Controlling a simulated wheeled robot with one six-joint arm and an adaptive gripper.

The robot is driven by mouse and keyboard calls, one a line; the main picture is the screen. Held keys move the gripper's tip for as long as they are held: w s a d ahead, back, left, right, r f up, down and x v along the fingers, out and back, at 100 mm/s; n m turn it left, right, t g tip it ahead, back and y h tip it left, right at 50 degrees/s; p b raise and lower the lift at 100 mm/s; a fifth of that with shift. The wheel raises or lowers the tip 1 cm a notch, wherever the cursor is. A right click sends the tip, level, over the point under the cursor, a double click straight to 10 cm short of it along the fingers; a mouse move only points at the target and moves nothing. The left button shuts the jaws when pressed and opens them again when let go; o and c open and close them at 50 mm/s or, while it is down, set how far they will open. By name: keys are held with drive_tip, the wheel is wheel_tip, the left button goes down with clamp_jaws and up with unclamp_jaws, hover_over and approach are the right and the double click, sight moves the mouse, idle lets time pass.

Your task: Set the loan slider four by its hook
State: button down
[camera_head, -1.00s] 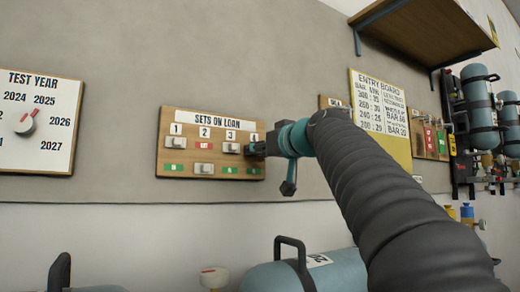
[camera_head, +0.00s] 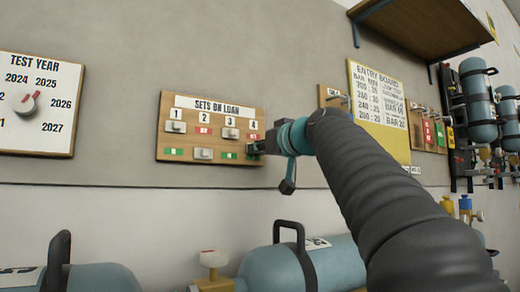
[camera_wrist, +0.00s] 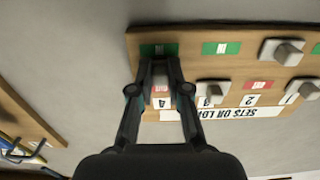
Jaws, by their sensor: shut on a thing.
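The "SETS ON LOAN" board (camera_head: 185,140) hangs on the wall with numbered slider columns. Sliders one (camera_head: 176,127) and three (camera_head: 230,133) sit high, with green patches below. Slider two (camera_head: 204,154) sits low, with red above. My gripper (camera_head: 256,148) is at column four and shut on slider four, whose knob is mostly hidden by the fingers. In the wrist view, inverted, my gripper (camera_wrist: 160,65) straddles column four.
A small board (camera_head: 335,96) is partly hidden behind my arm. Beyond it are the yellow entry board (camera_head: 380,105) and a board with red and green tags (camera_head: 430,132). Cylinders (camera_head: 345,262) lie below. A test year dial (camera_head: 24,103) is at left.

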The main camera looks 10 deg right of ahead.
drive_tip(key=shift+w+f+b, duration=0.1)
drive_tip(key=shift+f+b, duration=0.65)
drive_tip(key=shift+f, duration=0.65)
drive_tip(key=c, duration=1.1)
unclamp_jaws()
drive_tip(key=shift+r, duration=0.1)
drive_tip(key=shift+s, duration=0.25)
drive_tip(key=v, duration=1.1)
drive_tip(key=shift+s+d, duration=0.15)
drive_tip(key=shift+s, duration=0.1)
